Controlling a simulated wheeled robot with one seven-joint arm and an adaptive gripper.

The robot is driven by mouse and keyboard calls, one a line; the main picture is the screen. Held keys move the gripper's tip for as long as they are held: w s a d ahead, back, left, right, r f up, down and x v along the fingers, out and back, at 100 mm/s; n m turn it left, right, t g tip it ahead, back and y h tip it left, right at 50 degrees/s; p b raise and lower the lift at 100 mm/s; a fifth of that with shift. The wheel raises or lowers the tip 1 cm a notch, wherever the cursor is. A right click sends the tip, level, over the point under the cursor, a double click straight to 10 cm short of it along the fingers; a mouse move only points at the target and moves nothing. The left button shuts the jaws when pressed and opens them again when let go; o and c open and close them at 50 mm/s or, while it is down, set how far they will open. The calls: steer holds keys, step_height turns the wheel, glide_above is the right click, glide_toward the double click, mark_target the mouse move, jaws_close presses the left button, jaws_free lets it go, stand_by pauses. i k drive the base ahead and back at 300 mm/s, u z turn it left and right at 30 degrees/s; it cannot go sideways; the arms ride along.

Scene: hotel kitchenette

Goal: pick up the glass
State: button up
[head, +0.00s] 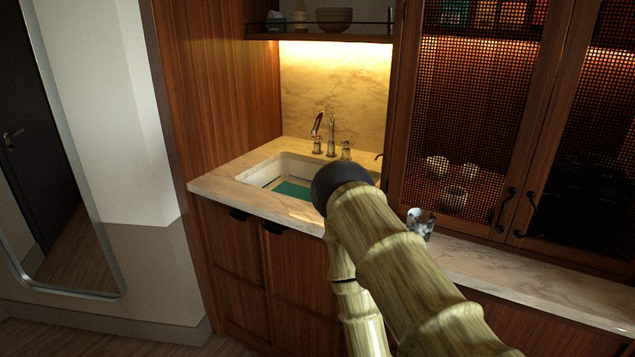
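A small, shiny clear-and-dark glass (420,223) stands on the marble counter in the head view, just right of my arm. My arm's upper link may cover part of its lower left side. My gripper does not show; my arm crosses the lower middle of the view, bends near the sink and runs down out of the bottom edge. What the gripper is doing cannot be seen.
The marble counter (540,284) runs right from the sink (262,174), with clear room right of the glass. A faucet (331,133) stands behind the sink. Mesh-front cabinet doors (477,130) rise behind the counter. A shelf (322,38) holds a bowl (334,19).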

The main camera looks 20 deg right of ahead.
mark_target(419, 229)
steer(key=z, duration=0.35)
steer(key=i, duration=0.9)
steer(key=z, duration=1.15)
steer(key=k, duration=1.05)
steer(key=u, duration=0.2)
